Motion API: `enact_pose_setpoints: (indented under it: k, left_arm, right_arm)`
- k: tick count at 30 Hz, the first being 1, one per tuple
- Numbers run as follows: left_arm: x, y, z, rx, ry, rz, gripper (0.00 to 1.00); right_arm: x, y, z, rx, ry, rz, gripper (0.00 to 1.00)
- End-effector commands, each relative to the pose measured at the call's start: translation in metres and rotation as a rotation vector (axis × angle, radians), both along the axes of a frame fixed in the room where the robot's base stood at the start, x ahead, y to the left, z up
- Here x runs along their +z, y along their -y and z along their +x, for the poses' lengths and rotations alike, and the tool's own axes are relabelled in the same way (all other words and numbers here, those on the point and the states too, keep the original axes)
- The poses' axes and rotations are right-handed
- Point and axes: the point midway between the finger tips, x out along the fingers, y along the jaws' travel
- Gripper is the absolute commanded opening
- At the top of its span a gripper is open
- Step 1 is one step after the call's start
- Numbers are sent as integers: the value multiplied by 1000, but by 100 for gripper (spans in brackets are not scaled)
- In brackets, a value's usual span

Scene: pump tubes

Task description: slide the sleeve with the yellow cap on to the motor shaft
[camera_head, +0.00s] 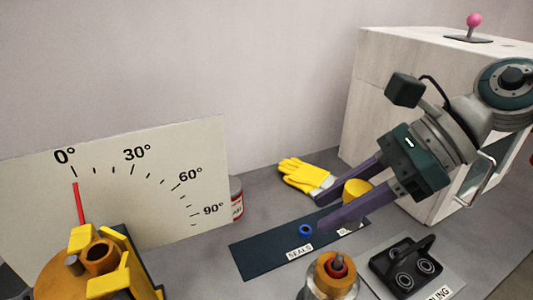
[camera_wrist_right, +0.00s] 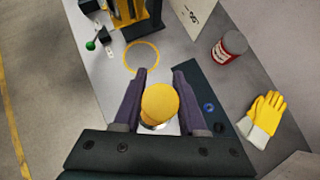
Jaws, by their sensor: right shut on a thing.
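The yellow cap (camera_head: 357,190) of the sleeve sits between the two purple fingers of my right gripper (camera_head: 325,213). The gripper is shut on it, over the dark mat. In the right wrist view the round yellow cap (camera_wrist_right: 160,103) lies between the fingers, with a pale part below it; the rest of the sleeve is hidden. The motor shaft is not clearly identifiable. A round copper-coloured part with a red centre (camera_head: 335,268) stands at the bottom middle of the head view, apart from the gripper. My left gripper is not in view.
A yellow fixture (camera_head: 112,282) stands before an angle board (camera_head: 150,185) whose red needle points near 0°. A blue ring (camera_head: 306,231) lies on the dark mat (camera_head: 262,252).

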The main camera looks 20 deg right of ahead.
Motion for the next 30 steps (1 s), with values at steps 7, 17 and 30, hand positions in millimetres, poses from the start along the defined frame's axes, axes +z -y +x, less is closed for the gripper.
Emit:
enact_pose_setpoints:
  k: [7, 17, 30]
  left_arm:
    - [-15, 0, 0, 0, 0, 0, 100]
    - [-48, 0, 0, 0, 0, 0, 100]
    - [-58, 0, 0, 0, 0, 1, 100]
  right_arm:
    - [-13, 0, 0, -1, 1, 1, 0]
    - [-47, 0, 0, -1, 1, 1, 0]
    - [-57, 0, 0, 0, 2, 0, 0]
